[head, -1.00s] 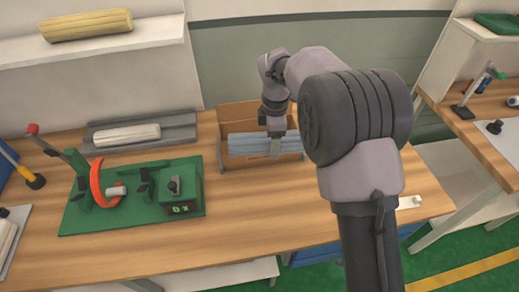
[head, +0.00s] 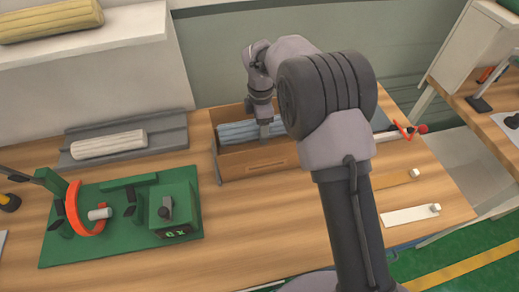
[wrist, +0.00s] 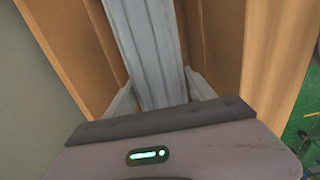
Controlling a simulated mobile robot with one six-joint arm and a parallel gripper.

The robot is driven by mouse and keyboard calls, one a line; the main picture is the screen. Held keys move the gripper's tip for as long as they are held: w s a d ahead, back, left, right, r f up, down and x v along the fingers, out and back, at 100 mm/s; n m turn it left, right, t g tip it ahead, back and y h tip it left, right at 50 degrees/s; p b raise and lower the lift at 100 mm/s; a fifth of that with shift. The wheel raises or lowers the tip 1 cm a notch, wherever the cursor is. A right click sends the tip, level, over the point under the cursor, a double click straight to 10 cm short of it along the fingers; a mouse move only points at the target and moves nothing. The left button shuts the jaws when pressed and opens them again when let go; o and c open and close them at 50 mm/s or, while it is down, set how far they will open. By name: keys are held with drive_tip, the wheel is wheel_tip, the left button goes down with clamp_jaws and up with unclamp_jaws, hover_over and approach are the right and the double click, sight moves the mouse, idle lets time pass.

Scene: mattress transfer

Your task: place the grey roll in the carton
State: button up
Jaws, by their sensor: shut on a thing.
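The grey roll (head: 235,131) is bluish, ribbed and long. It lies lengthwise inside the open brown carton (head: 258,165), between its long walls. My gripper (head: 266,130) reaches down from above and is shut on the roll near its middle. In the wrist view the roll (wrist: 152,50) runs between my two fingers (wrist: 158,92), with the carton's brown wall (wrist: 85,55) beside it. Whether the roll touches the carton's floor is hidden. My arm covers the carton's right end in the head view.
A cream roll (head: 108,145) lies on a grey tray (head: 165,136) left of the carton. A green fixture (head: 120,245) with an orange ring stands in front. A yellowish roll (head: 50,17) is on the shelf above. Strips and a red-handled tool (head: 408,131) lie at the right.

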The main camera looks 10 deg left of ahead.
wheel_tip(320, 180, down, 11)
drive_tip(key=b, duration=0.3)
drive_tip(key=shift+w, duration=0.1)
drive_tip(key=shift+r, duration=0.2)
drive_tip(key=shift+f, duration=0.15)
drive_tip(key=o, duration=1.8)
drive_tip(key=shift+c, duration=0.2)
